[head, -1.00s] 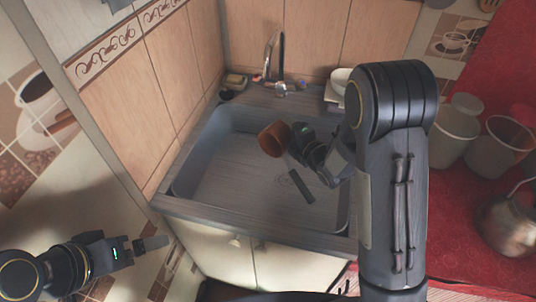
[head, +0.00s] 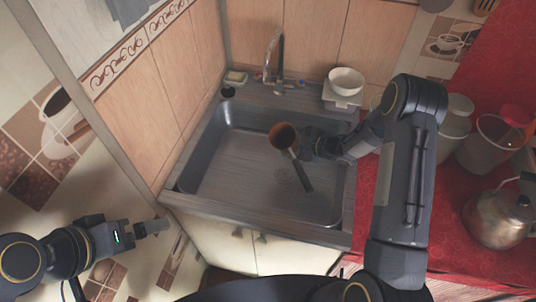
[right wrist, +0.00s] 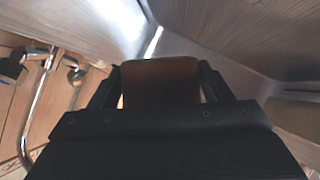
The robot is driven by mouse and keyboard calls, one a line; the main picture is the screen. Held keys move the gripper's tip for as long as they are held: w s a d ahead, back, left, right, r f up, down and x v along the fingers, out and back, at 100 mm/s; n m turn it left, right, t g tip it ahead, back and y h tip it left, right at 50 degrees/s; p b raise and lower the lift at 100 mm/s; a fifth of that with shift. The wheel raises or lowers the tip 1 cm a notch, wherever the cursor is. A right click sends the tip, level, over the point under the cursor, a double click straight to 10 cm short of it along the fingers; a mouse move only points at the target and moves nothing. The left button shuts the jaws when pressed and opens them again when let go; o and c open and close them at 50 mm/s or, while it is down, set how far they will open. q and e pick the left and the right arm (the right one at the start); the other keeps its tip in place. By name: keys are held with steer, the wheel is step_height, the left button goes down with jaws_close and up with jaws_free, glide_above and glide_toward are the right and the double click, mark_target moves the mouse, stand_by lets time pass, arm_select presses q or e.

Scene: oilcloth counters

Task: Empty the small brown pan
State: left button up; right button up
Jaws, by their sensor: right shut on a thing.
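The small brown pan (head: 283,136) is held above the sink basin. Its dark handle (head: 303,176) points down toward the front of the sink. The pan's opening faces up toward the head camera, and I see no separate contents in it. My right gripper (head: 298,148) is shut on the pan at its right side. In the right wrist view the brown pan wall (right wrist: 160,82) sits between the two dark fingers.
The grey sink (head: 225,175) is otherwise clear inside. A tap (head: 280,58) and a soap dish (head: 236,77) stand at its back. A white bowl (head: 346,80) sits at the back right. A metal kettle (head: 498,218) and pale buckets (head: 485,155) are on the red counter at right.

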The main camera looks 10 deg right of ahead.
mark_target(288, 126)
steer(key=shift+m+g+y, duration=0.6)
steer(key=shift+m, duration=0.3)
steer(key=r+p, duration=0.4)
steer(key=w+d+r+p, duration=0.1)
steer(key=r+p, duration=0.1)
steer(key=p, duration=0.1)
steer(key=shift+r, duration=0.15)
steer(key=shift+w+d+r+y+p, duration=0.2)
steer(key=shift+r+y+p, duration=0.05)
steer(key=shift+y+p, duration=0.1)
steer(key=shift+w+d+r+m+g+y, duration=0.15)
steer(key=shift+m+g+y, duration=0.25)
steer(key=shift+m, duration=0.5)
